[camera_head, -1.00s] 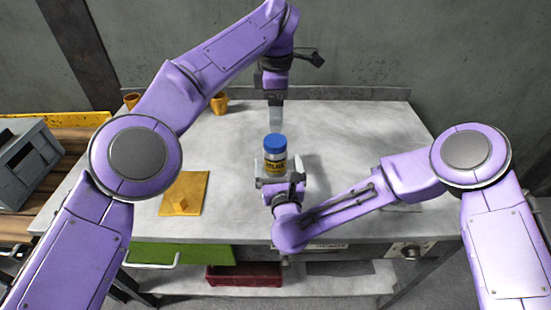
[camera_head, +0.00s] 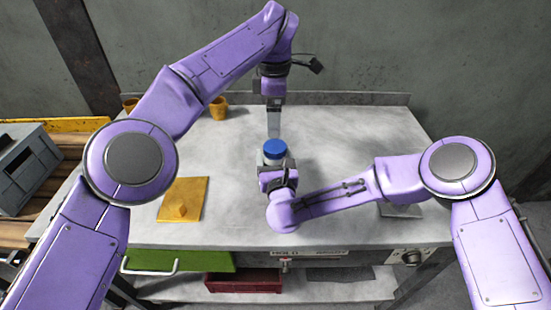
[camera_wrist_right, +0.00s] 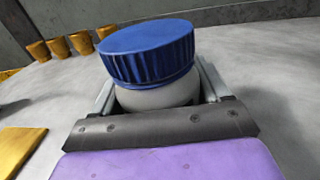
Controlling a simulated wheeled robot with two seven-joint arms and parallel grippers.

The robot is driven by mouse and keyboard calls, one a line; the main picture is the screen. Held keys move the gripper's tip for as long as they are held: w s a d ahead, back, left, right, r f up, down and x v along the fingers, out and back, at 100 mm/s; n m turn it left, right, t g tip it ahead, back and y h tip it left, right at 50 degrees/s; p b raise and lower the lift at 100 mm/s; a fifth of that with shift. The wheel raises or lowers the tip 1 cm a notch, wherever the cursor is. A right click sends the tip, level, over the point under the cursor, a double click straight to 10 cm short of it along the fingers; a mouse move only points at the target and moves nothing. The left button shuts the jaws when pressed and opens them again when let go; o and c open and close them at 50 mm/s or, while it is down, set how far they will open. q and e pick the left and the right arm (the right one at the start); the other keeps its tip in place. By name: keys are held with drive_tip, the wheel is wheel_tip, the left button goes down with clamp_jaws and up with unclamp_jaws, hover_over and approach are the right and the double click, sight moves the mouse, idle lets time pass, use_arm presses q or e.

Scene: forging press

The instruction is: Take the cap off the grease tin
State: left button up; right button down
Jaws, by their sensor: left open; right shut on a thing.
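The grease tin has a ribbed blue cap (camera_head: 274,147) seated on its top. In the right wrist view the blue cap (camera_wrist_right: 148,52) sits above the pale tin body (camera_wrist_right: 158,97). My right gripper (camera_head: 273,162) is shut on the tin from the front, a finger on each side below the cap; it also shows in the right wrist view (camera_wrist_right: 158,92). The tin's label and lower body are hidden behind it. My left gripper (camera_head: 274,122) points down, open, just behind and above the cap in the head view. I cannot tell whether it touches the cap.
The grey worktop (camera_head: 345,150) is mostly clear. A yellow board (camera_head: 188,190) with a small knob lies at left. Orange cups (camera_head: 218,107) stand at the back left, also in the right wrist view (camera_wrist_right: 60,47). A grey box (camera_head: 25,170) is far left; a red crate (camera_head: 243,281) is below.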

sight(274, 145)
use_arm(q)
drive_tip(key=m, duration=0.6)
drive_tip(key=shift+m, duration=0.3)
drive_tip(key=m, duration=0.6)
drive_tip(key=shift+f+m, duration=0.15)
drive_tip(key=shift+m, duration=0.15)
wheel_tip(274, 145, down, 8)
drive_tip(key=shift+r, duration=0.1)
drive_tip(key=c, duration=1.1)
drive_tip(key=n, duration=0.8)
drive_tip(key=shift+n, duration=0.4)
drive_tip(key=n, duration=2.1)
drive_tip(key=shift+r+n, duration=0.1)
drive_tip(key=shift+n, duration=0.2)
drive_tip(key=n, duration=1.2)
drive_tip(key=shift+n, duration=0.3)
drive_tip(key=n, duration=1.1)
